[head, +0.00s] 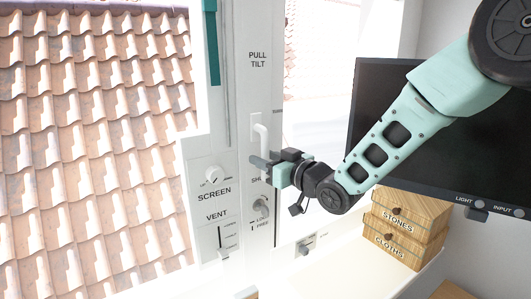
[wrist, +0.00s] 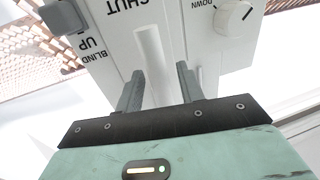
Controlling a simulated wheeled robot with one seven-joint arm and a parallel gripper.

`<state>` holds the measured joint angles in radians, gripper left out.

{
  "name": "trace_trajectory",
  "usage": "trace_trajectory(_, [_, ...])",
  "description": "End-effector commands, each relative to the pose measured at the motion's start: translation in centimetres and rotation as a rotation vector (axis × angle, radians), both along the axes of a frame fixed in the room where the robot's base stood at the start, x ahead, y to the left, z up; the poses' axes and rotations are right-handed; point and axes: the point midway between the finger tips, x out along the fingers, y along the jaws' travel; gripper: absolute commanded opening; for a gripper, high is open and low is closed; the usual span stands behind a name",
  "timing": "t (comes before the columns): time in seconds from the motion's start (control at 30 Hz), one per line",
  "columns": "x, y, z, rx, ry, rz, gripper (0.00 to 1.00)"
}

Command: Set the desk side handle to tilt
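A white window handle (head: 262,136) sits on the white frame between the two window openings, its lever hanging down. "PULL TILT" is printed above it, and a label starting "SHU" is partly hidden behind my gripper (head: 260,168). In the wrist view the white lever (wrist: 151,52) runs between the two grey fingers of my gripper (wrist: 158,78), under an upside-down "SHUT" label. The fingers are apart with a gap beside the lever, closer to the left finger. I cannot tell whether either finger touches it.
Below are a screen knob (head: 212,175), a vent slider (head: 224,255) and a lock/free knob (head: 261,207). A dark monitor (head: 400,110) stands right, behind my arm. Wooden boxes labelled STONES (head: 410,205) and CLOTHS (head: 400,247) are stacked below it. Roof tiles show through the left window.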

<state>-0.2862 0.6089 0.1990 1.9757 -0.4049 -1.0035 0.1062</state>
Motion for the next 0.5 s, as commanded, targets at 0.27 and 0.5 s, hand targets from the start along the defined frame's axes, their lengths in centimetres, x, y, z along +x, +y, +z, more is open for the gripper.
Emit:
trace_trajectory(0.27, [0.22,0.25,-0.07,-0.001,0.001,0.000,0.38])
trace_trajectory(0.5, [0.21,0.23,-0.04,0.000,0.000,0.000,0.00])
